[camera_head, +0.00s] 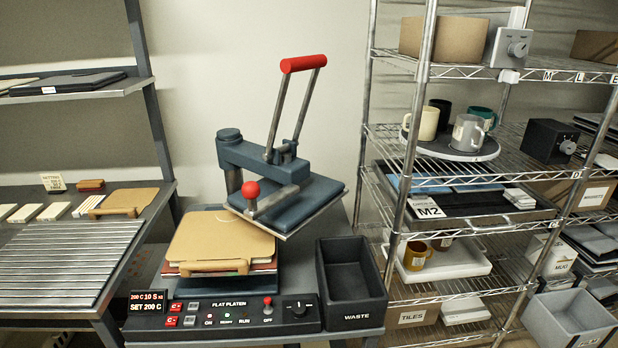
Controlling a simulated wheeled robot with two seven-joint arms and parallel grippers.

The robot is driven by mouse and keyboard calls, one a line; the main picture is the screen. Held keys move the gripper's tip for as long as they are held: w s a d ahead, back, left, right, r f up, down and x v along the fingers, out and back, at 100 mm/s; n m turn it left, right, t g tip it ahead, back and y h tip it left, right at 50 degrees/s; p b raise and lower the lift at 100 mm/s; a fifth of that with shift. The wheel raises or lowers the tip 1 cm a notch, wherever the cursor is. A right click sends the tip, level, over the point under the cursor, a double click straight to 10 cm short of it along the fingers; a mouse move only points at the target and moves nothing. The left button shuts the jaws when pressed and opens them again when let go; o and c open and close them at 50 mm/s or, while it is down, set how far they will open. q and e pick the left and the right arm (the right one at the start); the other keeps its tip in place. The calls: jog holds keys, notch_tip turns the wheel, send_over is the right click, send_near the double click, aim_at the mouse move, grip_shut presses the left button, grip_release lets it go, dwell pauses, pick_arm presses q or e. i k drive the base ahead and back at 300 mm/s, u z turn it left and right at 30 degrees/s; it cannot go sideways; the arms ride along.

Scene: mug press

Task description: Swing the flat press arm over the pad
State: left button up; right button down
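The flat press has a blue-grey swing arm (258,158) on a post at the back left. Its heated plate (305,205) hangs out to the right, partly past the tan board and partly over its back right corner. The lever with a red grip (304,62) stands raised, and a red ball knob (250,190) sits at the arm's front. A tan board (215,242) with a handle slot lies on a stack of red and white layers. A dark pad edge (262,284) shows beneath; most of the pad is hidden. Neither of my grippers is in view.
The control panel (222,318) fronts the press. An empty dark waste bin (350,285) stands close at right. A wire rack (480,190) with mugs and trays stands further right. A slatted bench (60,265) is at left. The air before the press is clear.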

aim_at(238, 153)
jog(key=u, duration=0.1)
jog(key=i, duration=0.85)
jog(key=u, duration=0.6)
